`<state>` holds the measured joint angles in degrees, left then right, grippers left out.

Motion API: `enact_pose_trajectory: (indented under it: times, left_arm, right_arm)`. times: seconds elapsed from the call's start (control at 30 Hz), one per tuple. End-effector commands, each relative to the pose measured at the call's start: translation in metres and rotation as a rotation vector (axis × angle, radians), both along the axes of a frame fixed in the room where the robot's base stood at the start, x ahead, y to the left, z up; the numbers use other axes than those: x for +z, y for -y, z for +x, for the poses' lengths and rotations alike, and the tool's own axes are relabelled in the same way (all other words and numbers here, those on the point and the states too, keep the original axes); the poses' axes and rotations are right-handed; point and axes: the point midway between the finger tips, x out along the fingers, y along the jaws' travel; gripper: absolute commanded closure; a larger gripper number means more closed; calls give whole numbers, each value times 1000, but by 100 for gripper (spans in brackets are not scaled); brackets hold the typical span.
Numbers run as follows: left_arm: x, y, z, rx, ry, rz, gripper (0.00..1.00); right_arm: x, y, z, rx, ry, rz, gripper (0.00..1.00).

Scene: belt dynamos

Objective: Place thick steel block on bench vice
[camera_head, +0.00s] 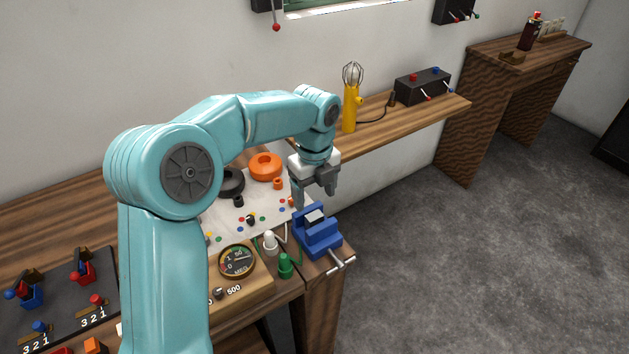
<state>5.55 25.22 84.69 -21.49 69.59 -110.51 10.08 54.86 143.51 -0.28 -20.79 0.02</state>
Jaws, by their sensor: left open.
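The blue bench vice (319,240) stands at the right end of the bench, with its silver handle toward the front. A small grey metal piece with a light top, which looks like the thick steel block (315,217), sits on the vice between its blue raised parts. I cannot tell whether it touches both sides. My left gripper (314,201) is open and points down just above and behind the vice. Its fingers are apart with nothing seen between them. My right gripper is not in view.
A gauge box (237,262), a green knob (286,265) and a white knob (270,241) stand left of the vice. An orange ring (265,166) lies behind on a white panel. A yellow lamp (350,108) stands on the wall shelf (385,130). Right of the bench is open floor.

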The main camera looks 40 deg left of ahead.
Motion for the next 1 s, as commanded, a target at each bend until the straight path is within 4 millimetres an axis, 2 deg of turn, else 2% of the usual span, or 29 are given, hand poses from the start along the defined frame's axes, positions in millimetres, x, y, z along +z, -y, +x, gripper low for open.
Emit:
enact_pose_trajectory:
  times: [0.1,0.3,1.0]
  left_arm:
    - [23,0,1,0,3,0,28]
    - [40,0,0,0,0,-1,28]
    - [41,0,-1,0,0,-1,28]
  right_arm:
    - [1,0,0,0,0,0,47]
    - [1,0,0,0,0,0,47]
    - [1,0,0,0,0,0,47]
